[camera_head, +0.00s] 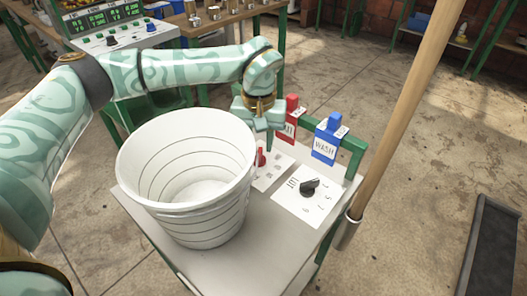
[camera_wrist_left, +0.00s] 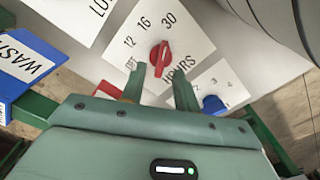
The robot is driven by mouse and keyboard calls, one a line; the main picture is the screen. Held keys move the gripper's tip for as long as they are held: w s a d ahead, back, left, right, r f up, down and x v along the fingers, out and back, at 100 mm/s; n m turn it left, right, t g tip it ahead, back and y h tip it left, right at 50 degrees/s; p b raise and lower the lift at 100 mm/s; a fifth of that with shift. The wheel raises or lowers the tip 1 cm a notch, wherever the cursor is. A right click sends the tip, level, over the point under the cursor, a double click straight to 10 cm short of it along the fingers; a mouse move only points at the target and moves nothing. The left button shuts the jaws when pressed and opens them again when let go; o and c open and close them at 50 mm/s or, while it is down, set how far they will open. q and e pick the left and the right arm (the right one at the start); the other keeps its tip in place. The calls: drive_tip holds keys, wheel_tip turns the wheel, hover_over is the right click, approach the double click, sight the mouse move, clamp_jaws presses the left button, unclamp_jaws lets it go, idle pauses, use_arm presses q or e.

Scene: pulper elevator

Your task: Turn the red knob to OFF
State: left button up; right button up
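The red knob (camera_wrist_left: 160,55) sits on a white dial plate (camera_wrist_left: 195,38) marked 12, 16, 30 and HOURS. The knob's grip lies slanted; I cannot tell which end points. In the head view the knob (camera_head: 261,157) shows partly beside the white bucket's rim. My left gripper (camera_head: 266,138) is above it, pointing down. In the left wrist view its two fingers (camera_wrist_left: 160,78) are apart and empty, with the knob just beyond the tips. My right gripper is not in view.
A white bucket (camera_head: 183,160) stands on the panel table (camera_head: 255,260), close left of the knob. A black knob (camera_head: 309,187), a blue WASH sign (camera_head: 326,139) and a red sign (camera_head: 290,112) are nearby. A blue knob (camera_wrist_left: 213,104) lies right. A wooden pole (camera_head: 405,115) rises at right.

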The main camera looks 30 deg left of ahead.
use_arm(q)
wheel_tip(320, 180, down, 2)
drive_tip(key=shift+f+b, duration=0.2)
drive_tip(key=shift+b, duration=0.15)
drive_tip(key=shift+r, duration=0.1)
clamp_jaws()
